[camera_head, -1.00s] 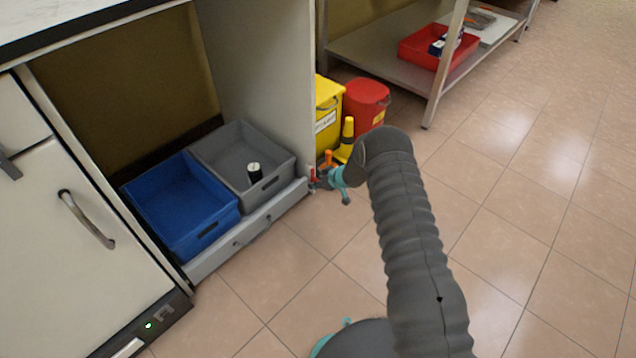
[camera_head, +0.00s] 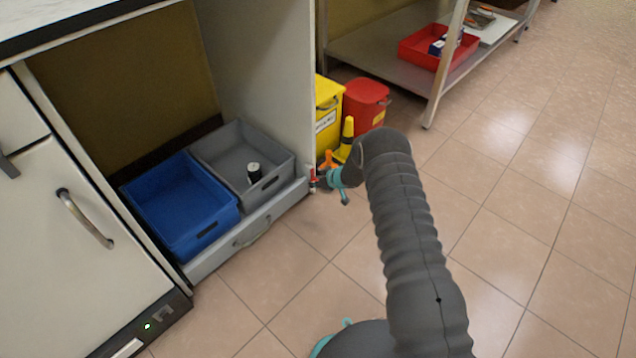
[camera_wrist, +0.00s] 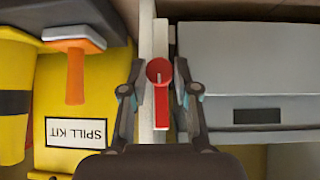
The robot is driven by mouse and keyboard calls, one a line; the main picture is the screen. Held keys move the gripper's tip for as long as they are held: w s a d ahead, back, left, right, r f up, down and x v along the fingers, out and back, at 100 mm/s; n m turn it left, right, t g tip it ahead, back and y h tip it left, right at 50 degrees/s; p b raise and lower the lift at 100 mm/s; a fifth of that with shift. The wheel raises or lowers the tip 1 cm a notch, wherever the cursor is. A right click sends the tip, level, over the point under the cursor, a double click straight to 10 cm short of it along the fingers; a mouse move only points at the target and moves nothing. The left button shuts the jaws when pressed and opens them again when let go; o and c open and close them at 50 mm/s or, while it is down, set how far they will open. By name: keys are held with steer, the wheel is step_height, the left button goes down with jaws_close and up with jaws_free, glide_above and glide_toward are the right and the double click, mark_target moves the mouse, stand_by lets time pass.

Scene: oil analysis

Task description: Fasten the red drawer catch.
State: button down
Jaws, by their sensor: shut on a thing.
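The red drawer catch (camera_wrist: 161,95) shows in the wrist view, with a round pivot and a straight lever, on the pale upright edge of the cabinet. My gripper (camera_wrist: 160,72) has one finger on each side of it and is shut on it. In the head view the catch (camera_head: 313,174) is a small red spot at the cabinet's right front edge, with my gripper (camera_head: 325,178) against it, partly hidden by my wrist. The low grey drawer (camera_head: 240,236) looks pushed in, its front near the cabinet's edge.
A blue bin (camera_head: 185,212) and a grey bin (camera_head: 235,160) holding a dark bottle (camera_head: 254,173) sit in the drawer. A yellow spill kit box (camera_head: 326,112) and a red bin (camera_head: 366,102) stand right behind my gripper. Tiled floor (camera_head: 520,200) is clear at right.

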steer(key=shift+f+b, duration=0.2)
steer(key=shift+b, duration=0.5)
steer(key=shift+s+a+f+n+t+h+b, duration=0.2)
steer(key=shift+n+t+h+b, duration=0.55)
steer(key=shift+n+t, duration=1)
steer(key=shift+s+a+f+n+t+h+b, duration=0.15)
steer(key=shift+n+t+h+b, duration=0.85)
steer(key=shift+t, duration=1.25)
steer(key=shift+s+a+f+n+t+h+b, duration=0.15)
steer(key=shift+n+t+h+b, duration=0.35)
steer(key=shift+n+t, duration=1.4)
steer(key=c, duration=0.9)
jaws_free()
steer(key=shift+a, duration=0.15)
steer(key=shift+o, duration=0.2)
steer(key=shift+d, duration=0.2)
steer(key=shift+d, duration=0.1)
